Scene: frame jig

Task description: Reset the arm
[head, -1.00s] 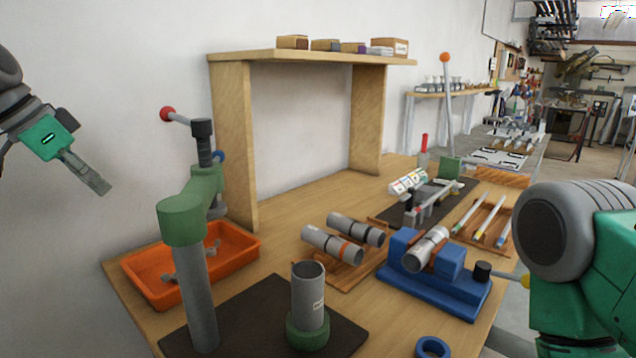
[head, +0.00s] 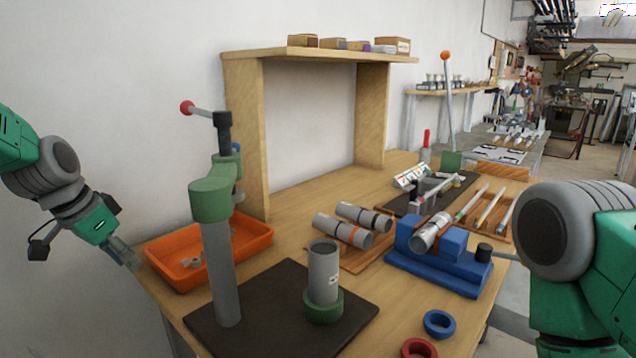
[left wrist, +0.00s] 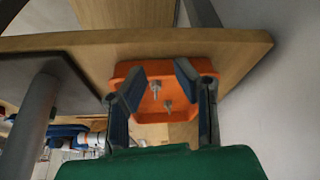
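My left gripper (head: 128,255) is off the bench's left edge, near the orange tray (head: 160,275). In the left wrist view its two fingers (left wrist: 159,70) are spread with nothing between them, and the orange tray (left wrist: 160,63) with small metal parts shows beyond. A grey post (head: 222,275) stands on a dark mat (head: 275,335) with a green arm (head: 214,190) on top, a black upright spindle (head: 223,135) and a red-knobbed lever (head: 187,108). My right arm (head: 575,260) shows at the right edge; its gripper is out of view.
A grey tube (head: 323,275) stands in a green ring (head: 324,308) on the mat. A blue vise block (head: 440,270), tubes (head: 340,230), a blue ring (head: 439,323) and a red ring (head: 419,349) lie to the right. A wooden shelf (head: 240,130) stands behind.

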